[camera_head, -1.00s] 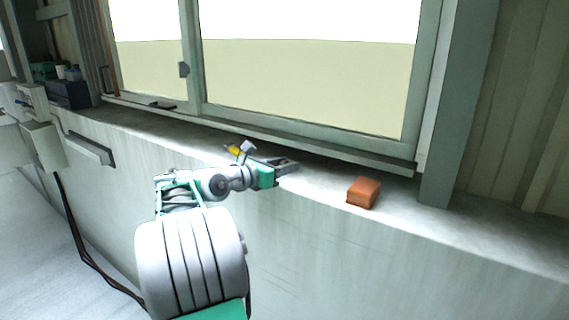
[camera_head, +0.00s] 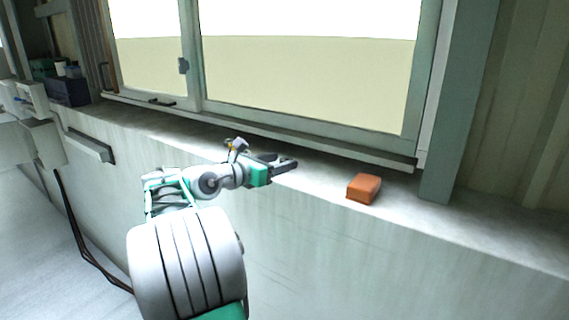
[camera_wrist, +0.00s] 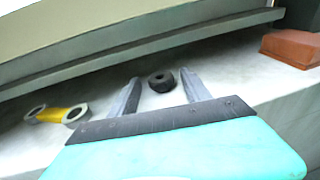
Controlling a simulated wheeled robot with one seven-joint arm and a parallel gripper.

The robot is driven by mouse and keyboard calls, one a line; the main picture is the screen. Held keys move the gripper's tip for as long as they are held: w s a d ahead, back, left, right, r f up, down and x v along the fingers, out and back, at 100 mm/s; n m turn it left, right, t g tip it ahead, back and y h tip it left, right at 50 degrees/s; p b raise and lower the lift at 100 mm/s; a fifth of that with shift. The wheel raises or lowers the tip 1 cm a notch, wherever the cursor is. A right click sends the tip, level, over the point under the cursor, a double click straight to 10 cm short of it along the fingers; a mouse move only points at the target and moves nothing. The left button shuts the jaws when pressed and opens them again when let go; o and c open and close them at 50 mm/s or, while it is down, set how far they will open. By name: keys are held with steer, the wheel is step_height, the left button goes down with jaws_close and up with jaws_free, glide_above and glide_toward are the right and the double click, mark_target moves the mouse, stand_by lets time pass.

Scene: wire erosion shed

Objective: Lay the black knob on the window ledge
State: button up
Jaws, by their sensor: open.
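The black knob (camera_wrist: 161,82) shows in the wrist view as a small dark round piece with a hole or dimple in its top. It lies on the pale window ledge (camera_wrist: 218,62), in the gap between my two fingers and near their tips. My gripper (camera_wrist: 160,86) is open, with a finger on either side of the knob and pale ledge showing between. In the head view my gripper (camera_head: 284,164) is over the ledge (camera_head: 320,180), below the window. The knob cannot be made out there.
An orange-brown block (camera_head: 364,188) lies on the ledge to the right of my gripper; it also shows in the wrist view (camera_wrist: 291,47). A yellow and grey ringed piece (camera_wrist: 57,115) lies to the left of my fingers. The window's bottom frame (camera_head: 300,143) runs along behind.

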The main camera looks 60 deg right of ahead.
steer(key=b+v, duration=0.1)
steer(key=v, duration=0.9)
steer(key=w+a+f+m+t+y, duration=0.45)
steer(key=w+a+f, duration=0.2)
steer(key=a, duration=0.35)
steer(key=w+a+f+m+t+y, duration=0.3)
steer(key=w+a+f+t, duration=0.3)
steer(key=a, duration=0.4)
steer(key=s+a+f+m+y, duration=0.2)
steer(key=a+f, duration=0.1)
steer(key=a, duration=0.5)
steer(key=s+a+f+m+g+y, duration=0.1)
steer(key=s+a+f+m+y, duration=0.1)
steer(key=a, duration=0.6)
steer(key=s+a+f+m+y, duration=0.3)
steer(key=s+a+f+y, duration=0.1)
steer(key=a, duration=0.5)
steer(key=shift+s+f, duration=0.15)
steer(key=shift+f, duration=0.55)
